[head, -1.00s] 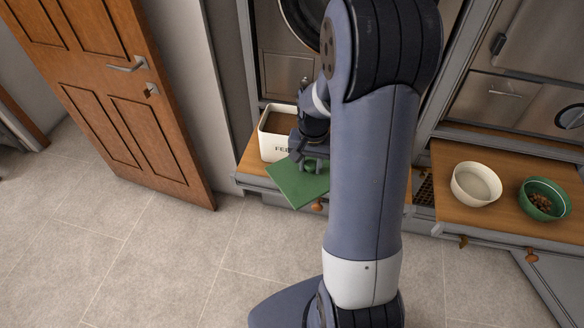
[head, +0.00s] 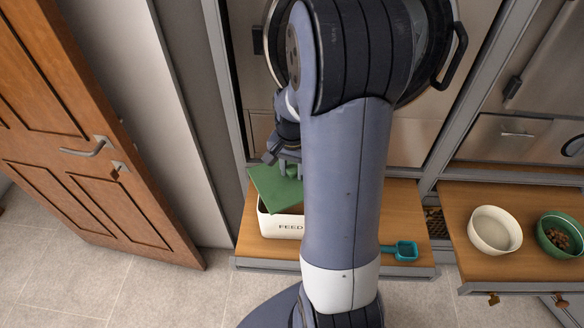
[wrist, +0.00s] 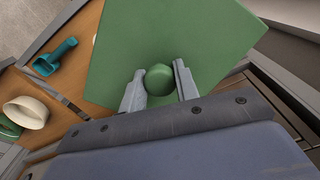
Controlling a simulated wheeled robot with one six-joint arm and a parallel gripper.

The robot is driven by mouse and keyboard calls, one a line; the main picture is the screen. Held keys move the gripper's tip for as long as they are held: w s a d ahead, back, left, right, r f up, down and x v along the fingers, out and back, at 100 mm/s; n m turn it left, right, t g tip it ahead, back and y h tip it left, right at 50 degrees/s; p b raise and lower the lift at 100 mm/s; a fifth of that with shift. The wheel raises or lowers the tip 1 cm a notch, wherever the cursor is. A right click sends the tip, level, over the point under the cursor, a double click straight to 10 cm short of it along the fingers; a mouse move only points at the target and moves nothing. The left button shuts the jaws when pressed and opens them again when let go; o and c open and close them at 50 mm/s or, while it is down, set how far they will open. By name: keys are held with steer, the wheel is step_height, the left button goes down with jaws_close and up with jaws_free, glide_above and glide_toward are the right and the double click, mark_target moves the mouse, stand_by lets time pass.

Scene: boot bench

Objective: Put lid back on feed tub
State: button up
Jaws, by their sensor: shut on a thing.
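The white feed tub (head: 281,225), marked FEED, stands on the wooden bench at the left of my arm in the head view. My gripper (head: 289,166) is shut on the round knob of the green square lid (head: 274,189). The lid is held above the tub's back part, tilted and turned against the tub's edges. In the wrist view the knob (wrist: 159,79) sits between the two fingers, and the lid (wrist: 180,35) hides nearly all of the tub. My arm hides the tub's right side in the head view.
A teal scoop (head: 404,251) lies on the bench (head: 398,215) right of my arm. A cream bowl (head: 494,230) and a green bowl with brown pieces (head: 562,238) stand on the right-hand bench. A wooden door (head: 85,140) is at the left.

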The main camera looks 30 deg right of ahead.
mark_target(292, 179)
steer(key=shift+f+b, duration=2.2)
steer(key=shift+f, duration=0.85)
steer(key=shift+f, duration=0.15)
steer(key=o, duration=1.1)
steer(key=shift+c, duration=0.2)
steer(key=shift+o, duration=0.4)
steer(key=o, duration=0.4)
